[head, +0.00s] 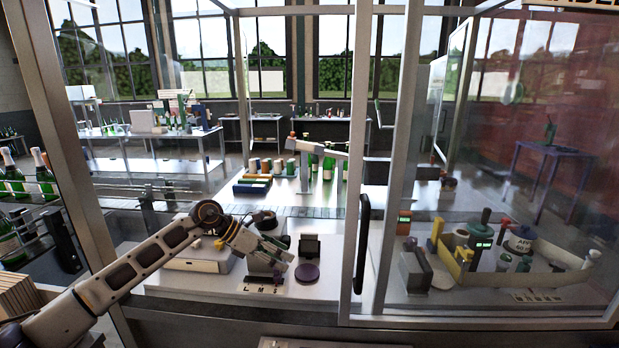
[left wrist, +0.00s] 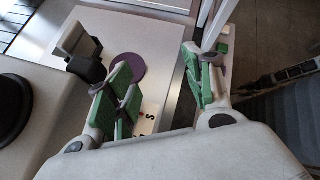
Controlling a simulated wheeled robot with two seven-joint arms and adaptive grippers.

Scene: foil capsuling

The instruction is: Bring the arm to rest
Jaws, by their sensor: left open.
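My left arm (head: 135,262) reaches in from the left in the head view, over the white worktop inside the framed enclosure. Its gripper (head: 280,256) is above the worktop, near a small dark stand (head: 309,246) and a purple disc (head: 307,272). In the left wrist view the gripper (left wrist: 165,85) has its green-padded fingers wide apart with nothing between them. The purple disc (left wrist: 128,70) lies on the worktop beyond the left finger. My right gripper is not in view.
A glass panel with a dark handle (head: 362,242) stands right of the gripper. Behind it are a yellow-edged tray (head: 459,271) and several tools. Green bottles (head: 328,166) stand at the back. A rack of bottles (head: 48,186) is at the left. Worktop around the disc is partly bare.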

